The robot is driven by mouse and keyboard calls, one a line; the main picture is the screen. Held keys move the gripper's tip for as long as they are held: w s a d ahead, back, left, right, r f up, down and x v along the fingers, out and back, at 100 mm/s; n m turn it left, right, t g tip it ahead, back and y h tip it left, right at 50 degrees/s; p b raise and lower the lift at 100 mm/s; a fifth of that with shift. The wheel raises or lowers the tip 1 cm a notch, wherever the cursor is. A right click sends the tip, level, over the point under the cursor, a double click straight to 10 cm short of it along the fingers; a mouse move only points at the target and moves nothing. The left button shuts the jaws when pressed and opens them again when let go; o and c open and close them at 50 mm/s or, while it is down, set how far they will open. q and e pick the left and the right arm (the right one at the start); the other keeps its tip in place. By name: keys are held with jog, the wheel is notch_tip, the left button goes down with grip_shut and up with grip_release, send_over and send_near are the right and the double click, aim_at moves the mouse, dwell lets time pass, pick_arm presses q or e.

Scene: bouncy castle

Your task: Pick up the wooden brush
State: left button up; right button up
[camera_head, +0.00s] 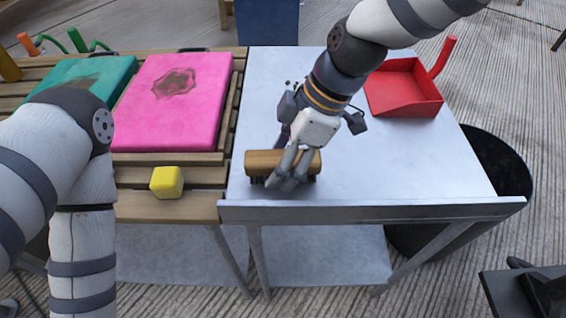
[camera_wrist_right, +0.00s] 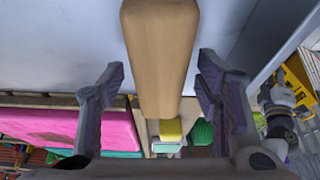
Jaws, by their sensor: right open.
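The wooden brush (camera_head: 262,163) lies on the metal table close to its front edge, a tan wooden block with dark bristles under it. In the right wrist view the brush (camera_wrist_right: 160,50) runs lengthwise between the two fingers. My right gripper (camera_head: 283,182) is over the brush from above, its fingers partly covering the brush's middle. In the wrist view the right gripper (camera_wrist_right: 162,92) is open, with a gap between the brush and each finger. My left arm shows at the left of the head view, but its gripper is out of view.
The metal table (camera_head: 420,160) holds a red dustpan (camera_head: 405,92) at the back right. To the left, a wooden slatted table (camera_head: 205,205) carries a pink pad (camera_head: 175,110), a green pad (camera_head: 85,75) and a yellow block (camera_head: 167,182). A dark round bin (camera_head: 500,165) stands at the right.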

jog(key=shift+f, duration=0.25)
dwell(0.3)
jog(key=c, duration=1.2)
